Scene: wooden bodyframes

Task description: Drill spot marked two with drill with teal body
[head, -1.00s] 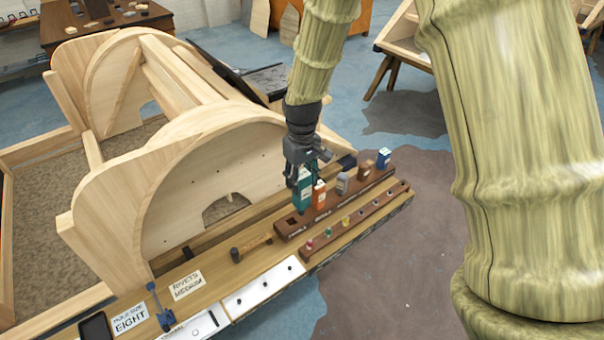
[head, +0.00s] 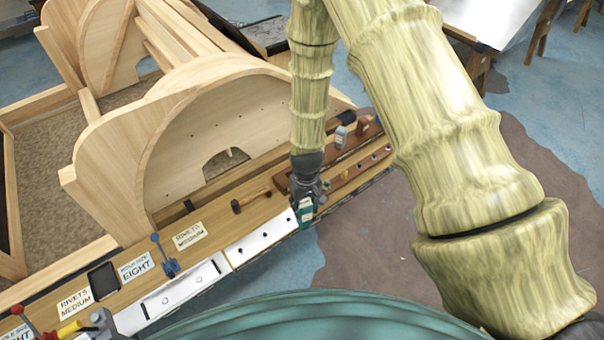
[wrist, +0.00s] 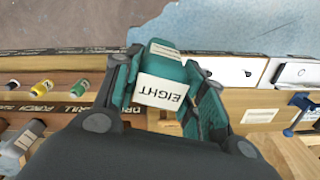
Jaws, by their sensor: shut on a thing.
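My gripper (head: 306,195) is shut on the teal drill (head: 306,211), and both are near the right end of the white strip. In the wrist view the teal drill (wrist: 168,72) sits between the fingers of my gripper (wrist: 160,88), with a white label reading EIGHT upside down. The drill's bit is hidden. White strips with dark holes (head: 262,240) run along the bench front, also visible in the wrist view (wrist: 232,70). I cannot make out a spot marked two.
The brown drill rack (head: 347,172) stands right of my gripper, with a grey drill (head: 341,136) in it. A hammer (head: 252,200) lies on the bench to the left. The large wooden frame (head: 180,165) rises behind. Floor in front of the strip is clear.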

